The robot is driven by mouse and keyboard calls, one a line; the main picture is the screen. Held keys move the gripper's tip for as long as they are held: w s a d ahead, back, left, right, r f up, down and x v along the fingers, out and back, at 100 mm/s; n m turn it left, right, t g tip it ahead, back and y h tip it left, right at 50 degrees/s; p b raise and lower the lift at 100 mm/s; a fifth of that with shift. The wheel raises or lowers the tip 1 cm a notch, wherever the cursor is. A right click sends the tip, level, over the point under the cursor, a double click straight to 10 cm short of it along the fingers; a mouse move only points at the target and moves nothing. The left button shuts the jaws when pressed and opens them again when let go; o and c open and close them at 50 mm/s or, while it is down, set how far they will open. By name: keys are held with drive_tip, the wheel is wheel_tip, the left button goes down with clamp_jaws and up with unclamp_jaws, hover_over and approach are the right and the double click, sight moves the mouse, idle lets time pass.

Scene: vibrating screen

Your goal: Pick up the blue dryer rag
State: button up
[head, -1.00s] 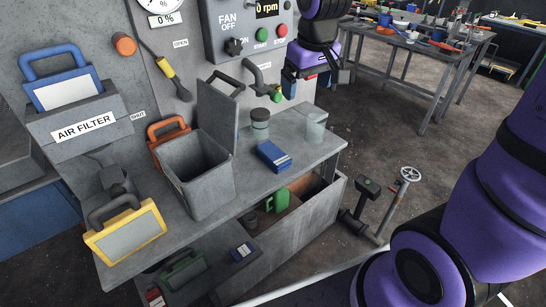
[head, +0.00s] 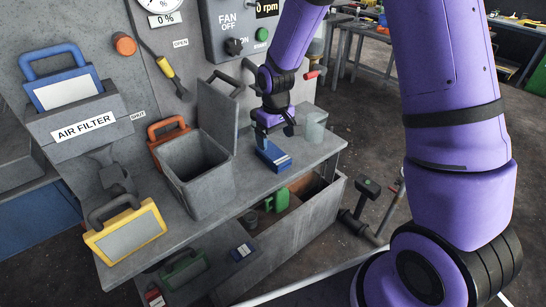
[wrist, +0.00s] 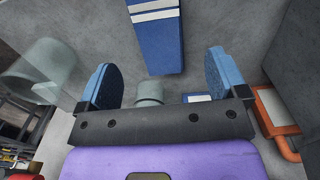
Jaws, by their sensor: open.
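The blue dryer rag (head: 273,157), a folded blue cloth with pale stripes, lies on the grey bench to the right of the open grey bin. It also shows at the top middle of the wrist view (wrist: 158,45). My gripper (head: 272,133) is just above and behind the rag in the head view, pointing down. In the wrist view my gripper (wrist: 165,80) has its two blue-padded fingers wide apart, with nothing held between them. The rag lies ahead of the fingers, between their lines, and appears apart from them.
A clear glass jar (head: 313,128) stands right of my gripper. The grey bin (head: 198,175) with its raised lid (head: 218,112) stands to the left. An orange-handled filter (head: 168,128) is behind the bin. The bench's front right corner is clear.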

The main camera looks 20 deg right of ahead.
sight(276, 155)
drive_tip(key=shift+s+f, duration=0.1)
drive_tip(key=shift+f, duration=3.7)
drive_tip(key=shift+c, duration=0.2)
drive_tip(key=c, duration=1)
drive_tip(key=shift+c, duration=0.2)
drive_tip(key=shift+r, duration=0.1)
